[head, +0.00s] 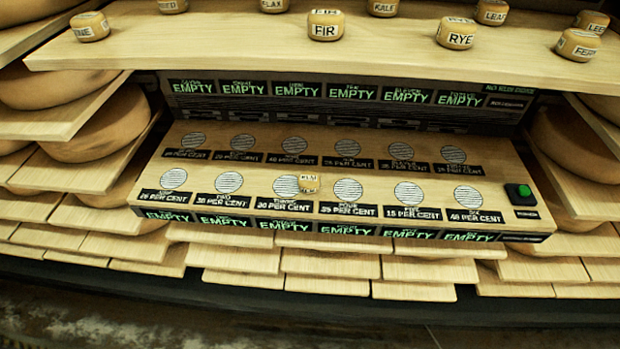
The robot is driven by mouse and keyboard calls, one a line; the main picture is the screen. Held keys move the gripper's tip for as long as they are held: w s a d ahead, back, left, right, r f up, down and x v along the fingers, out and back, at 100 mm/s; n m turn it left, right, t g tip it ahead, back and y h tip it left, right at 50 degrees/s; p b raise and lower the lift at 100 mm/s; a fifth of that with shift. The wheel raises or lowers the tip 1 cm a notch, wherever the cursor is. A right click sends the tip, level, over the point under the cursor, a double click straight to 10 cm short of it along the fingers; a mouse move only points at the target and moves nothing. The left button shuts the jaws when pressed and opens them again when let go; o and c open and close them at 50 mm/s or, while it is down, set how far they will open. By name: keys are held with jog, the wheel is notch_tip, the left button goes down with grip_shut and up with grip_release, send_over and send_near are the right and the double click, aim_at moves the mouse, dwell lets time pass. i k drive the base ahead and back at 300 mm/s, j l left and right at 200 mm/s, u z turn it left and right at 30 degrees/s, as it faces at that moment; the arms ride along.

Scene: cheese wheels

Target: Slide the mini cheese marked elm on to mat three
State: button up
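My gripper is not in view.
The board (330,173) has two rows of striped mats, with green EMPTY displays behind and in front. A green button (523,191) is at its right end. Several labelled cheeses, such as FIR (326,25) and RYE (456,34), stand on the upper shelf (250,45). Large cheese wheels flank it.

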aim_at(308, 181)
jog(key=i+j+u, duration=0.55)
jog(key=i+j, duration=0.15)
jog(key=j, duration=0.15)
